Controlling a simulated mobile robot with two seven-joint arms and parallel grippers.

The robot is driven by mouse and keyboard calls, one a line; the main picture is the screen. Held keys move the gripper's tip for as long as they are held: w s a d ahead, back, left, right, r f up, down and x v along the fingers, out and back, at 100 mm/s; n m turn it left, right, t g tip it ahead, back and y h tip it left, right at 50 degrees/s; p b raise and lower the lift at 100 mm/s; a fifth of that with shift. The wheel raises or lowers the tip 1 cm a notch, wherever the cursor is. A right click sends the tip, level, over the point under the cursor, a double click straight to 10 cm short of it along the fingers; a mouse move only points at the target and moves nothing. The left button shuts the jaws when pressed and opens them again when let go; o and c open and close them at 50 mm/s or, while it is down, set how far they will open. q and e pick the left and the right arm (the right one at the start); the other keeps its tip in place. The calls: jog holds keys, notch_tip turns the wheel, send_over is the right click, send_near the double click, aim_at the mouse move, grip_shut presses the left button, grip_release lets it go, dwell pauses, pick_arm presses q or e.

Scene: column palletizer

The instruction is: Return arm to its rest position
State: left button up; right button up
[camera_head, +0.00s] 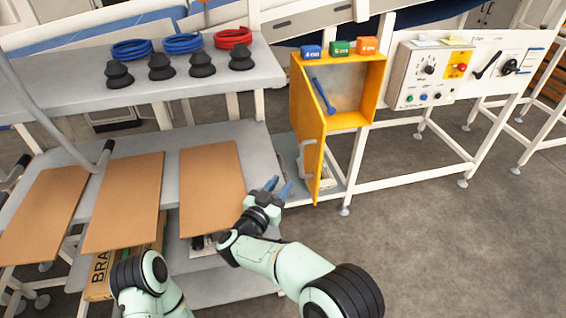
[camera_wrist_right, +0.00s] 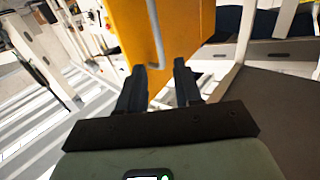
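My right gripper (camera_head: 277,188) is open and empty, just left of the lower part of the yellow cabinet's open door (camera_head: 311,150). In the right wrist view my right gripper (camera_wrist_right: 160,82) shows two dark fingers spread apart. The yellow door (camera_wrist_right: 185,30) and its grey handle (camera_wrist_right: 155,30) lie beyond the fingertips, with nothing between the fingers. My right arm reaches up from the bottom of the head view. Part of my left arm (camera_head: 148,285) shows at the bottom left; its gripper is not in view.
The yellow cabinet (camera_head: 379,90) holds a blue wrench-like tool (camera_head: 323,95). Brown boards (camera_head: 212,187) lie on the lower shelf left of my right gripper. Black cone-shaped parts (camera_head: 161,67) stand on the grey upper shelf. A control box (camera_head: 430,75) is at right. Floor at lower right is clear.

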jog(key=d+f+n+g+y, duration=0.15)
jog(key=d+f, duration=0.25)
jog(key=f, duration=0.5)
jog(key=d+f+n+g+y, duration=0.15)
jog(key=d+f, duration=0.25)
jog(key=f, duration=0.5)
jog(key=s+d+f+g+y, duration=0.2)
jog(key=s+d+f, duration=0.2)
jog(key=f, duration=0.4)
jog(key=s+d+f+g+y, duration=0.1)
jog(key=s+d+f+g, duration=0.15)
jog(key=s+f, duration=0.35)
jog(key=s+d+f+g+y, duration=0.1)
jog(key=s+d+f+g, duration=0.15)
jog(key=s+f, duration=0.35)
jog(key=s+d+f+g+y, duration=0.1)
jog(key=s+d+f+g, duration=0.2)
jog(key=s, duration=0.6)
jog(key=s+m+g+y, duration=0.1)
jog(key=s+g, duration=0.1)
jog(key=s, duration=0.6)
jog(key=s+a+f+m+g+y, duration=0.1)
jog(key=s+g, duration=0.1)
jog(key=s, duration=0.5)
jog(key=shift+s+a+g+y, duration=0.25)
jog(key=shift+s+g+y, duration=0.05)
jog(key=shift+s, duration=0.1)
jog(key=shift+f, duration=0.1)
